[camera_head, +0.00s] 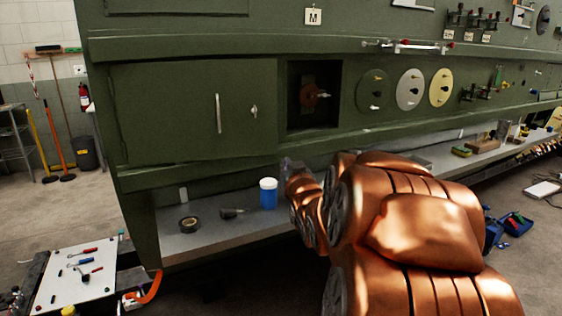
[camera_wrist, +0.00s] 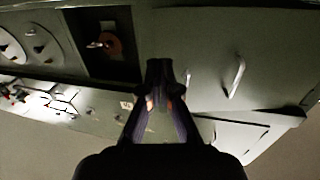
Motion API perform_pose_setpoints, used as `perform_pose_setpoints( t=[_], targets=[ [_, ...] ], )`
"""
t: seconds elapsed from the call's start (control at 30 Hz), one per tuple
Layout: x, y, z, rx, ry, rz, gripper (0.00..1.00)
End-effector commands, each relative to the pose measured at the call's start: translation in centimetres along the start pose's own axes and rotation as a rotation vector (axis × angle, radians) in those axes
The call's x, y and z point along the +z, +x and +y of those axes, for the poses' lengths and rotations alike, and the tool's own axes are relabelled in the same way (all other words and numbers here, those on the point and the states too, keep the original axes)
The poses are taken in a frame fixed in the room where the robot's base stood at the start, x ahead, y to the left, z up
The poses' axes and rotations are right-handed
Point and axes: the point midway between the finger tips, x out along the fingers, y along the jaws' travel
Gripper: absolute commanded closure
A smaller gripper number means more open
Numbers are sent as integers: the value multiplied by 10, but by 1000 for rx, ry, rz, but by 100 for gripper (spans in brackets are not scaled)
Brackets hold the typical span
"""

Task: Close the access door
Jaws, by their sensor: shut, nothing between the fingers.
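The access door (camera_head: 170,115) is a wide dark green panel on the left of the green fuselage wall. It has a pale upright handle (camera_head: 218,113) and a small latch (camera_head: 254,111) near its right edge. It looks near flush with the wall; I cannot tell whether it is fully shut. In the wrist view, the picture is turned, and the door (camera_wrist: 200,60) and its handle (camera_wrist: 233,78) show to the right. My gripper (camera_wrist: 158,72) is shut and empty. In the head view, my gripper (camera_head: 288,164) is low, near the door's lower right corner, apart from the handle.
Right of the door is an open square recess (camera_head: 302,122) with a reddish part inside, then several round discs (camera_head: 410,89). Below runs a grey shelf (camera_head: 215,240) with a blue jar (camera_head: 268,195) and a tape roll (camera_head: 189,224). A tool board (camera_head: 75,275) stands lower left.

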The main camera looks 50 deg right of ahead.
Motion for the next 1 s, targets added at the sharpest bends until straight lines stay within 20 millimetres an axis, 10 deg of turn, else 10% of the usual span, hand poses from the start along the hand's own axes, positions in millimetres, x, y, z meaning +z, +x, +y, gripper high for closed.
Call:
perform_pose_setpoints(
  t=[1.0],
  targets=[
    [1,108,-1,-1,0,-7,100]
  ],
)
